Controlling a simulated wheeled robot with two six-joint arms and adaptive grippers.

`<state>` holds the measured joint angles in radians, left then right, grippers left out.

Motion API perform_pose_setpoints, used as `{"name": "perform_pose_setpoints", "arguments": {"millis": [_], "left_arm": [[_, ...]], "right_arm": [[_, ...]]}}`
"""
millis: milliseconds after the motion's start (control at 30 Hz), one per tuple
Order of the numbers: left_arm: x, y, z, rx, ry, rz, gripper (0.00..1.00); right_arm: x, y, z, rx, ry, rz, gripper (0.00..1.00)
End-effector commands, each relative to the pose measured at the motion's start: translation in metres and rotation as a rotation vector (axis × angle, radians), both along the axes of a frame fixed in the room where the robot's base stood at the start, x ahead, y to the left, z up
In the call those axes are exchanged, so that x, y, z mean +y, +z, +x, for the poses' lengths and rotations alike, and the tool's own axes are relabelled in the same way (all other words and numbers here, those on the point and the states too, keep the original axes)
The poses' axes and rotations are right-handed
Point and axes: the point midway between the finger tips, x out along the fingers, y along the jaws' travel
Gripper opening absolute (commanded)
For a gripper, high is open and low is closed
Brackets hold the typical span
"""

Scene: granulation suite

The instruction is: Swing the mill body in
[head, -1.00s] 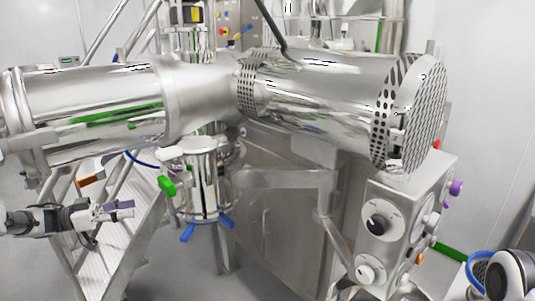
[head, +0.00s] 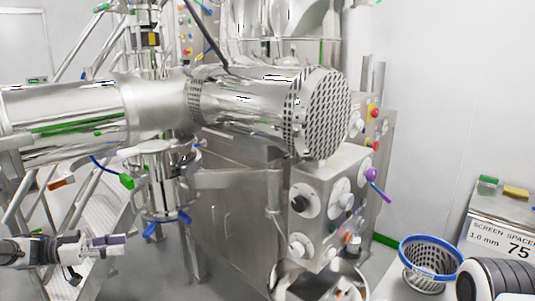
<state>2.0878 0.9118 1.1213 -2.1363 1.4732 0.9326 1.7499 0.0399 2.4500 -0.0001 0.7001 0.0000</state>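The mill body appears to be the upright steel cylinder (head: 160,182) at the left centre of the head view. A green handle (head: 126,181) sits at its left side and blue clamp levers (head: 166,225) at its foot. A steel arm (head: 235,179) runs from it towards the cabinet on the right. My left gripper (head: 122,244) is at the lower left, apart from the mill body, with nothing visibly held. Its finger gap is too small to judge. My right gripper is out of view; only part of the arm shows at the lower right.
A large horizontal steel cylinder (head: 245,105) with a perforated end spans above. A control box (head: 320,195) with knobs and a purple lever (head: 378,186) stands right of centre. A blue-rimmed basket (head: 432,268) and a screen spacer box (head: 500,228) are at right. Stairs (head: 95,225) stand behind left.

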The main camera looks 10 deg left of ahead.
Motion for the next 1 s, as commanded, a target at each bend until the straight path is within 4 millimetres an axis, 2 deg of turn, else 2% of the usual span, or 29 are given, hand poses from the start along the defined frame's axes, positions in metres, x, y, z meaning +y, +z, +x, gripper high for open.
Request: {"name": "perform_pose_setpoints", "arguments": {"millis": [167,367,467,500,567,600,667,700,767,800,867,900,1000], "left_arm": [[-0.056,-0.023,0.008,0.078,-0.079,-0.030,0.39],[-0.143,-0.060,0.017,0.219,-0.103,-0.140,0.39],[-0.204,-0.096,0.015,0.334,-0.061,-0.209,0.39],[-0.231,-0.116,0.012,0.393,-0.025,-0.230,0.39],[-0.271,-0.154,-0.001,0.501,0.057,-0.243,0.39],[-0.293,-0.180,-0.014,0.578,0.126,-0.233,0.39],[-0.316,-0.221,-0.040,0.694,0.238,-0.187,0.39],[-0.327,-0.248,-0.064,0.774,0.313,-0.136,0.39],[-0.333,-0.284,-0.104,0.886,0.425,-0.033,0.39],[-0.332,-0.303,-0.134,0.959,0.497,0.050,0.39],[-0.322,-0.326,-0.183,1.060,0.596,0.191,0.39],[-0.312,-0.335,-0.216,1.122,0.657,0.291,0.39],[-0.278,-0.338,-0.286,1.253,0.789,0.517,0.39]], "right_arm": [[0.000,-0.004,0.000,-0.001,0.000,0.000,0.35],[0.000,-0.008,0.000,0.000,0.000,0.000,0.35],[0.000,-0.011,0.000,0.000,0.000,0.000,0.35],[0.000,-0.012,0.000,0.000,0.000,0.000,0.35],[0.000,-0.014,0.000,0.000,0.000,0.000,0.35],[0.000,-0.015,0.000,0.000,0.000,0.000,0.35],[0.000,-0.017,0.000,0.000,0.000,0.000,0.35],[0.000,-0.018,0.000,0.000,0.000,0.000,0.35],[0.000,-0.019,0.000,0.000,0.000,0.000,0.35],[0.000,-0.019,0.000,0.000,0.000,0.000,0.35],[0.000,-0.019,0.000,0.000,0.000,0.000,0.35],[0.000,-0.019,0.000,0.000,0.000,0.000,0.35],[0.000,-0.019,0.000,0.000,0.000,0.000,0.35]]}}
